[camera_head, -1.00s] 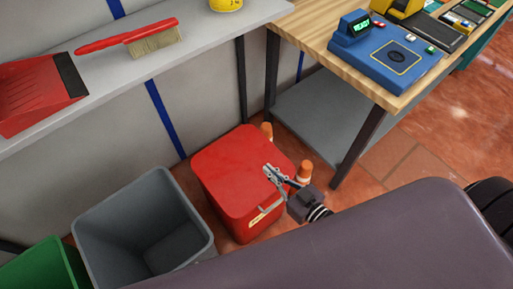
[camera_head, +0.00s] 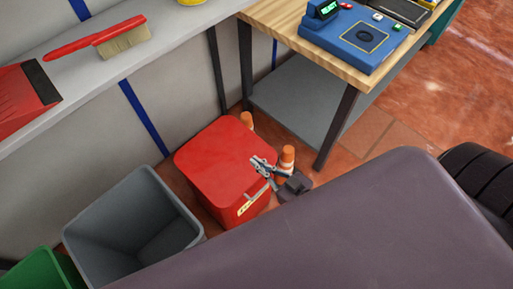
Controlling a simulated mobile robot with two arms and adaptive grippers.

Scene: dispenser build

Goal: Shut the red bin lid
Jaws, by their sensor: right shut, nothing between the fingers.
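The red bin (camera_head: 215,205) stands on the floor against the wall. Its red lid (camera_head: 222,155) lies flat over the top and looks shut, with no gap that I can see. My right gripper (camera_head: 257,164) is shut and empty, at the right front edge of the lid. I cannot tell whether its fingertips touch the lid or hover just over it. Part of the bin's front is hidden by my own body. My left gripper is not in view.
An open grey bin (camera_head: 95,218) and a green bin (camera_head: 45,270) stand to the left. Orange-and-white cones (camera_head: 286,158) stand right of the red bin. A wooden workbench (camera_head: 278,22) is at the upper right. A shelf above holds a brush (camera_head: 122,38) and red dustpan (camera_head: 22,100).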

